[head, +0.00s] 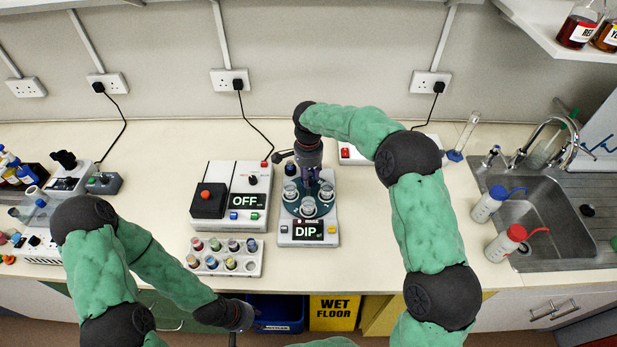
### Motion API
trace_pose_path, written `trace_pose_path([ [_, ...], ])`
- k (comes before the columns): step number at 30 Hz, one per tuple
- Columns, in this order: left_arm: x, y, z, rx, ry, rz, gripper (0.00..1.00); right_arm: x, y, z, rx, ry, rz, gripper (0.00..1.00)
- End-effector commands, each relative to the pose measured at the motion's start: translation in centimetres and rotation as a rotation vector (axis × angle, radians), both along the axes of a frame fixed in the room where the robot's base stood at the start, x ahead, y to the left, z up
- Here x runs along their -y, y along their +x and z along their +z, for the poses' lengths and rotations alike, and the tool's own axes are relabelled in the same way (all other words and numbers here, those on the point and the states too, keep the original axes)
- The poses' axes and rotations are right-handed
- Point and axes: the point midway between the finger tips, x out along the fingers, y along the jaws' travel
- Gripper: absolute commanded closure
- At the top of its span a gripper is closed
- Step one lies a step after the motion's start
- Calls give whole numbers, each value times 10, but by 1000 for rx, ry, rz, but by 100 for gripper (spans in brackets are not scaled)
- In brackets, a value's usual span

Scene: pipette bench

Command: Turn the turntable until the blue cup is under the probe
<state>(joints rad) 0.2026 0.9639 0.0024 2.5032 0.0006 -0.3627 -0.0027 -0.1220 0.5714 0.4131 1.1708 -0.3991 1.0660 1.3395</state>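The turntable (299,212) is a dark teal disc on a white device whose display reads DIP. Several clear cups stand on it: a front cup (308,207), a left cup (290,191) and a right cup (326,191). I cannot tell which cup is blue. My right gripper (311,180) reaches down over the back of the turntable; its fingers are small and dark, and I cannot tell whether they touch it. The probe is not clearly visible; my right arm covers the back of the device. My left gripper (236,322) is low at the bench's front edge, away from the turntable.
A white device (229,190) reading OFF stands left of the turntable. A rack (226,262) of coloured vials lies in front of it. A sink (540,220) and two wash bottles (490,204) (507,243) are at the right. Bench right of the turntable is partly hidden by my arm.

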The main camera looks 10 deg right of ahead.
Motion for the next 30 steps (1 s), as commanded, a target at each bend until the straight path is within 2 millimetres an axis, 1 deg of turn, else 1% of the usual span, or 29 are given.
trace_pose_path([
  [1, 0, 0, 0, 0, 0, 0, 64, 0, 1, 9, 3, 1, 0, 61],
  [9, 0, 0, 0, 0, 0, 0, 64, 0, 1, 63, 4, 0, 0, 61],
  [12, 0, 0, 0, 0, 0, 0, 64, 0, 1, 80, 4, 0, 0, 61],
  [15, 0, 0, 0, 0, 0, 0, 64, 0, 1, 93, 3, 1, 1, 61],
  [18, 0, 0, 0, 0, 0, 0, 64, 0, 1, 101, 2, 0, 0, 61],
  [21, 0, 0, 0, 0, 0, 0, 64, 0, 1, 106, 2, 0, 0, 61],
  [30, 0, 0, 0, 0, 0, 0, 64, 0, 0, 107, 1, 0, 0, 61],
])
